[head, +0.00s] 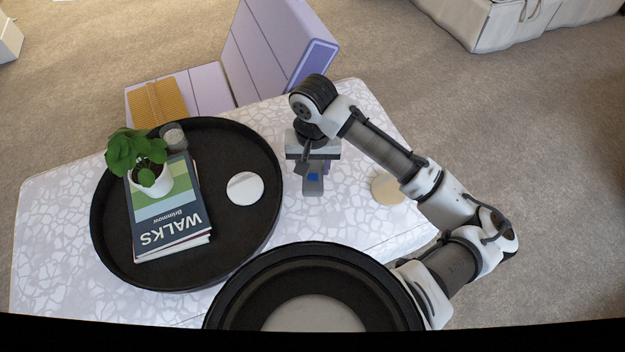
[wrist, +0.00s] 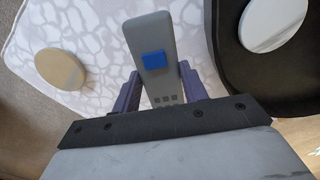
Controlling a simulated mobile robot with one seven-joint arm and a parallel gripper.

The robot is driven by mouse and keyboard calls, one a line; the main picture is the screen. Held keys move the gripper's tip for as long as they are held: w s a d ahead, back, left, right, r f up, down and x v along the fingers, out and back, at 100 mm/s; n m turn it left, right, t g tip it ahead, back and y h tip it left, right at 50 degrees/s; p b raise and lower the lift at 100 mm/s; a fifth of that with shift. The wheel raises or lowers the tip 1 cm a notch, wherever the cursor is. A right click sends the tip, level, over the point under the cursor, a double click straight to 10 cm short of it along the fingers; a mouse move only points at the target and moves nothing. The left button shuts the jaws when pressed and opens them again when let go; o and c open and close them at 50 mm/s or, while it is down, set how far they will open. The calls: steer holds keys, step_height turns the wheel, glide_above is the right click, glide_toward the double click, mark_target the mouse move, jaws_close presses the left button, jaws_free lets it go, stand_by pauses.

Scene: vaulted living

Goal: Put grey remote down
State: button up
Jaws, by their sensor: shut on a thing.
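The grey remote (head: 313,183) is in my gripper (head: 314,172), over the white patterned table (head: 350,225) just right of the black round tray. In the wrist view the grey remote (wrist: 147,35) has a blue patch and small dark buttons. The fingers of my gripper (wrist: 158,88) stand on both sides of it, and its near end is hidden by the gripper body. I cannot tell whether the remote touches the table top.
The black tray (head: 103,240) holds a potted plant (head: 150,178), books (head: 170,225), a grey cup (head: 174,136) and a white disc (head: 245,188). A beige disc (head: 386,188) lies right of the remote. A lilac chair (head: 270,45) stands behind the table.

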steer(key=shift+f+b, duration=0.65)
steer(key=shift+f, duration=2.05)
steer(key=shift+f, duration=0.15)
steer(key=o, duration=1)
steer(key=shift+o, duration=0.2)
step_height(320, 180, up, 12)
steer(key=p, duration=0.3)
